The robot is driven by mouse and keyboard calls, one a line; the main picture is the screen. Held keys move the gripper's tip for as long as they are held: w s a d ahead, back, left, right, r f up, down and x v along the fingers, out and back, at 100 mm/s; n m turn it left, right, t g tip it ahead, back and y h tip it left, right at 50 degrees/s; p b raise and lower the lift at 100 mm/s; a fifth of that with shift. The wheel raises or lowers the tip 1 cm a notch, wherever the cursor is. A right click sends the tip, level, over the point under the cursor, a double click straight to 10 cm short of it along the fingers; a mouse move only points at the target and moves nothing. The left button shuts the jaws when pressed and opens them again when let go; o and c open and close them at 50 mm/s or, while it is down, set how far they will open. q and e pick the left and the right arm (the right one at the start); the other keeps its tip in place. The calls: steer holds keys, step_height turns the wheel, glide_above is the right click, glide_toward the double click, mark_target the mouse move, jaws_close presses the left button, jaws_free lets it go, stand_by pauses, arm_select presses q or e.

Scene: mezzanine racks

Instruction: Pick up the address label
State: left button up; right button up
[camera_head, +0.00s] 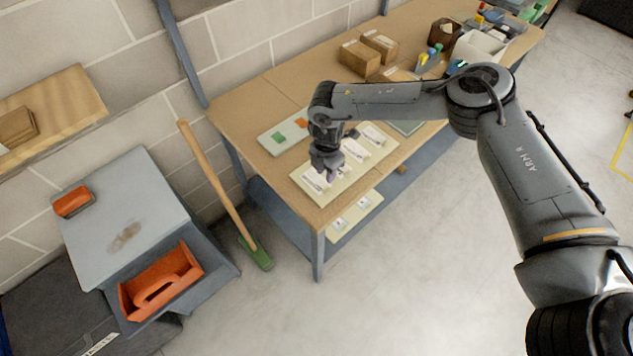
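Several white printed labels lie on a pale cream board (338,187) on the wooden workbench. One label (316,180) is at the board's near left end, one (354,151) is near its middle, and one (374,135) is at its far right. The frame does not show which is the address label. My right gripper (327,172) points down just above the near left label and partly covers it. Its fingers are too small and dark to tell their opening or any contact. My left gripper is not in view.
A pale board with green and orange pieces (283,138) lies beside the label board. Cardboard boxes (360,57) and a white bin (478,48) stand farther back. A broom (215,180) leans left of the bench. An orange tote (160,283) sits at lower left.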

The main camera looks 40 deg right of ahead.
mark_target(326, 190)
steer(key=shift+s+a+f, duration=0.1)
steer(key=shift+s+f, duration=0.05)
steer(key=shift+f, duration=1.6)
steer(key=shift+s+f, duration=0.15)
steer(key=shift+f, duration=1.6)
jaws_close()
